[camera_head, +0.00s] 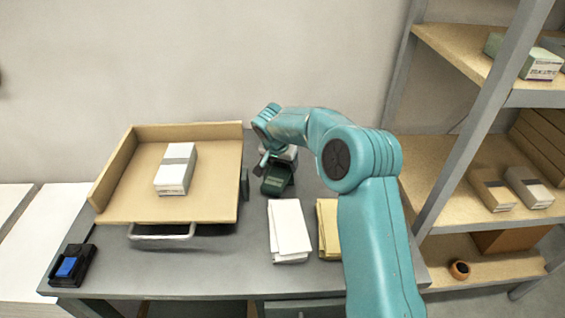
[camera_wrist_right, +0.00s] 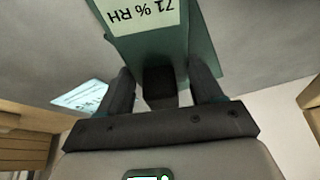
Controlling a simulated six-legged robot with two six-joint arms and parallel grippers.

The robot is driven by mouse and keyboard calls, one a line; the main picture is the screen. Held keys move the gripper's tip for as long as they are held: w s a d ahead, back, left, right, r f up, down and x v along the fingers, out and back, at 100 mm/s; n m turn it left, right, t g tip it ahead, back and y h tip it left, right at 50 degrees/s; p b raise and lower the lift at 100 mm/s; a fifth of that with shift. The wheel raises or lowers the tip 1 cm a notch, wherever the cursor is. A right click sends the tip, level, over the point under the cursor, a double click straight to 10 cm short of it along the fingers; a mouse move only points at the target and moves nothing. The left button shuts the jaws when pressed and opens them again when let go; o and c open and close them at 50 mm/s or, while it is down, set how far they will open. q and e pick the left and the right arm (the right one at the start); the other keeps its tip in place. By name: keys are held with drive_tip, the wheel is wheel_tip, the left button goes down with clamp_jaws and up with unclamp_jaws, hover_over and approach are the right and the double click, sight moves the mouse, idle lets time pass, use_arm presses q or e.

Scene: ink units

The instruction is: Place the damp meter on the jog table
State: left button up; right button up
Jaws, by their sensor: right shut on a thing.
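The damp meter (camera_wrist_right: 163,45) is a green device with a pale display reading 71 % RH, upside down in the right wrist view. In the head view the damp meter (camera_head: 276,181) is at the back of the grey bench, just right of the jog table. My right gripper (camera_wrist_right: 163,84) is shut on a dark block at the meter's near end. I cannot tell whether the meter touches the bench. The jog table (camera_head: 215,200) is a wooden tray with raised back and left walls, bearing a white paper stack (camera_head: 176,169). My left gripper is not in view.
White sheets (camera_head: 288,230) and a tan stack (camera_head: 328,230) lie on the grey bench (camera_head: 200,275) at the front. A black device with a blue top (camera_head: 68,267) sits at the left corner. A metal shelf (camera_head: 480,120) stands at the right. The jog table's front right area is clear.

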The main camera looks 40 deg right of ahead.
sight(277, 176)
drive_tip(key=o, duration=1.2)
drive_tip(key=shift+f, duration=0.15)
drive_tip(key=shift+r+p, duration=0.3)
drive_tip(key=v, duration=1.1)
drive_tip(key=shift+a+r, duration=0.15)
drive_tip(key=shift+r, duration=0.2)
